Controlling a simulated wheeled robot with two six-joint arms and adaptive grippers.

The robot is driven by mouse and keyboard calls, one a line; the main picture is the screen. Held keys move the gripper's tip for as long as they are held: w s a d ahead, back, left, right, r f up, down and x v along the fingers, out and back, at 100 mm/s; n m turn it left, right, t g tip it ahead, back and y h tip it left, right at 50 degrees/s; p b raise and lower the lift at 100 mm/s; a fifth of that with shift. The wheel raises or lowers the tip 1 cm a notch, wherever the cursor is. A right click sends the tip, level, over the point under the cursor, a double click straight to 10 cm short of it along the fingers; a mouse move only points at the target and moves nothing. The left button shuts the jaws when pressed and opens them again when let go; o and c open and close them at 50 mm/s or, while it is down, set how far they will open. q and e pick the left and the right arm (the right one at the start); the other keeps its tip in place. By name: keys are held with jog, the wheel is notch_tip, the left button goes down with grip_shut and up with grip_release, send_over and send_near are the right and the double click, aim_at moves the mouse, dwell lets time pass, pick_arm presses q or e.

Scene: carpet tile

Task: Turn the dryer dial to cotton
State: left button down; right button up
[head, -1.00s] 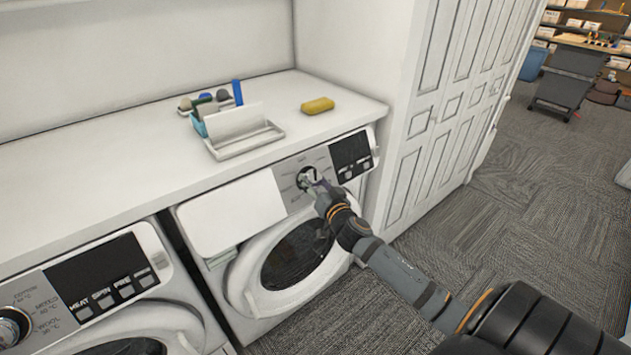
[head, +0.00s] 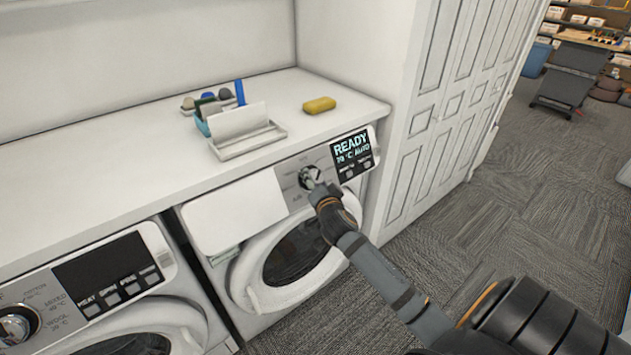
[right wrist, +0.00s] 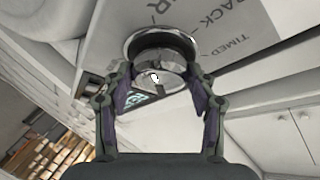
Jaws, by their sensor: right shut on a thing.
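The dryer (head: 235,215) is the white front-loading machine at centre, with a round door (head: 295,255). Its dial (head: 309,177) is a round silver knob on the grey panel, and it fills the middle of the right wrist view (right wrist: 160,58). My right gripper (head: 318,190) is shut on the dial, its fingers on either side of it in the right wrist view (right wrist: 160,100). The dryer display (head: 352,150) is lit and reads READY, 70 °C, AUTO. The dial's marked setting is too small to read. My left gripper is not in view.
A second machine (head: 65,290) with a dark display stands at left. On the white counter (head: 80,170) are a yellow sponge (head: 319,105), a white tray (head: 245,140) and a blue holder. A panelled white cabinet (head: 440,130) stands close on the right.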

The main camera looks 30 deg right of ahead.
jog(key=o, duration=1.1)
jog(key=shift+o, duration=0.2)
jog(key=v, duration=1.2)
jog(key=shift+f, duration=0.1)
